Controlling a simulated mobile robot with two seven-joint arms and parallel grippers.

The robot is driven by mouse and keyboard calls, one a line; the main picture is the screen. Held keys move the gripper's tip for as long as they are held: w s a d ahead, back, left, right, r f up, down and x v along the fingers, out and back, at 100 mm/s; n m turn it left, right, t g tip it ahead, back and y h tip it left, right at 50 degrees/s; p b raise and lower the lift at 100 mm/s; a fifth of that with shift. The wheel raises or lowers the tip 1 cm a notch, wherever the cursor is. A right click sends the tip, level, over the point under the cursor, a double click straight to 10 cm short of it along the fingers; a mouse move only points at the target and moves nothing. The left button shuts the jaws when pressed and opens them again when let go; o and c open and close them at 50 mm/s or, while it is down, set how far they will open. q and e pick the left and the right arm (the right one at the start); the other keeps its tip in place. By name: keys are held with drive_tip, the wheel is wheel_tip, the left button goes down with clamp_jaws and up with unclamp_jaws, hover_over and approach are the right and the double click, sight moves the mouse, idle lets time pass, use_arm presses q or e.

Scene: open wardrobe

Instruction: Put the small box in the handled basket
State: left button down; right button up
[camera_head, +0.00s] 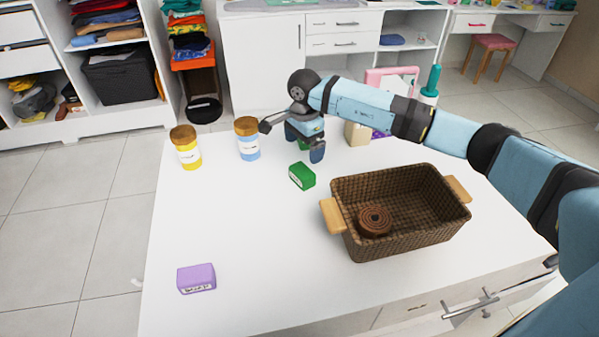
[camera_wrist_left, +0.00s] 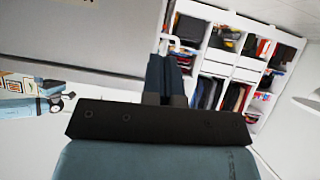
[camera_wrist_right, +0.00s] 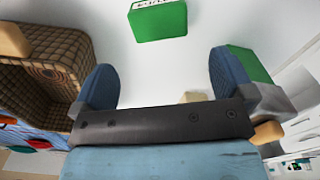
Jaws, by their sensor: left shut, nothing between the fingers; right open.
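The handled basket (camera_head: 432,238) is brown and woven with wooden handles, on the white table at the right. A brown coiled round object (camera_head: 375,221) lies inside it. A small green box (camera_head: 302,176) lies left of the basket; it also shows beyond the fingers in the right wrist view (camera_wrist_right: 158,22). A small purple box (camera_head: 196,278) lies at the front left. My right gripper (camera_head: 304,145) is open just behind the green box, apart from it. Another green item (camera_wrist_right: 250,66) shows partly behind one right finger. My left gripper (camera_wrist_left: 167,80) is shut and empty, outside the head view.
A yellow jar (camera_head: 186,150) and a blue jar (camera_head: 248,142) with brown lids stand at the table's back left. A beige block (camera_head: 357,133) stands behind the basket. The front middle of the table is clear. Open wardrobe shelves (camera_head: 110,55) stand beyond.

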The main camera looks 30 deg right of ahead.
sight(302, 170)
wheel_tip(302, 170, down, 5)
drive_tip(key=shift+f, duration=0.15)
drive_tip(key=shift+a+f+b, duration=0.2)
drive_tip(key=shift+f+b, duration=0.15)
drive_tip(key=shift+f, duration=2.35)
drive_tip(key=shift+s, duration=0.1)
drive_tip(key=shift+c, duration=0.5)
drive_tip(key=c, duration=0.8)
drive_tip(key=shift+r, duration=0.15)
